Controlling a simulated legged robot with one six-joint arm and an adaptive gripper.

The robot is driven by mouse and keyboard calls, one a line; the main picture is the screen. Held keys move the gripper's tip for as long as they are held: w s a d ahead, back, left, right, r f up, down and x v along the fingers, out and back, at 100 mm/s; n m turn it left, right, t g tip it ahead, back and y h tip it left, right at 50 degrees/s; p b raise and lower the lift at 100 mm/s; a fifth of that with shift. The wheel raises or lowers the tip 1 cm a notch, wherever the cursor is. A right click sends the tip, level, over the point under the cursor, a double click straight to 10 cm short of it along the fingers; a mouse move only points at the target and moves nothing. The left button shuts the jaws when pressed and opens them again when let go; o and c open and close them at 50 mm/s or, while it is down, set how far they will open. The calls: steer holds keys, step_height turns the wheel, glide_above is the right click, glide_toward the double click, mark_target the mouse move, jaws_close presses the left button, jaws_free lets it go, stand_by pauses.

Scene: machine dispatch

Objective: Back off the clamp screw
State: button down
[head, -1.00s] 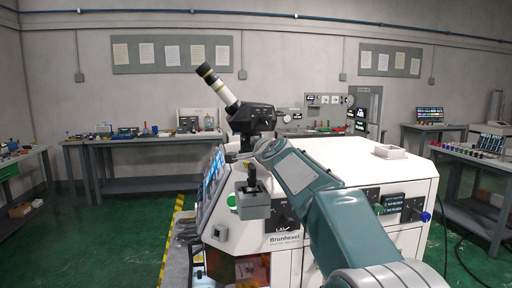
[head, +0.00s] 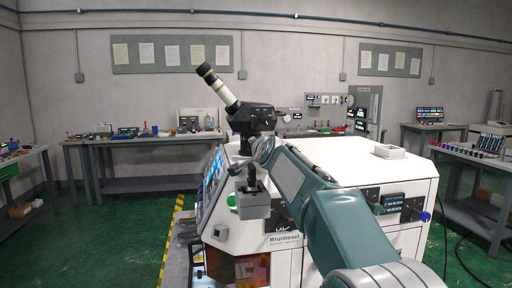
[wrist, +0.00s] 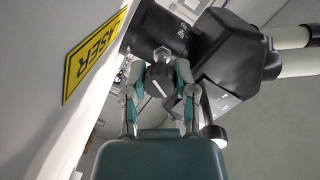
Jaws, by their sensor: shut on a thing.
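In the wrist view, my gripper (wrist: 158,88) is closed around a black knob with a white index line (wrist: 160,80), which I take to be the clamp screw. One finger lies on each side of it. The dark body of the microscope-like head (wrist: 235,65) is close on the right. In the head view, that dark head (head: 252,119) with its angled white and black tube (head: 217,86) stands on the machine's left end. My arm reaches to it, and the fingertips and knob are too small to make out there.
The white machine (head: 375,158) fills the middle right. A yellow laser sign (wrist: 95,55) is on a pale panel left of my gripper. A grey box with a black stick (head: 253,203) juts from the machine's front. Green floor (head: 110,240) is clear at left.

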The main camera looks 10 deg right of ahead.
steer(key=shift+f, duration=0.4)
steer(key=shift+c, duration=2)
jaws_free()
steer(key=shift+w+a, duration=0.1)
steer(key=shift+w, duration=0.05)
steer(key=shift+r, duration=0.25)
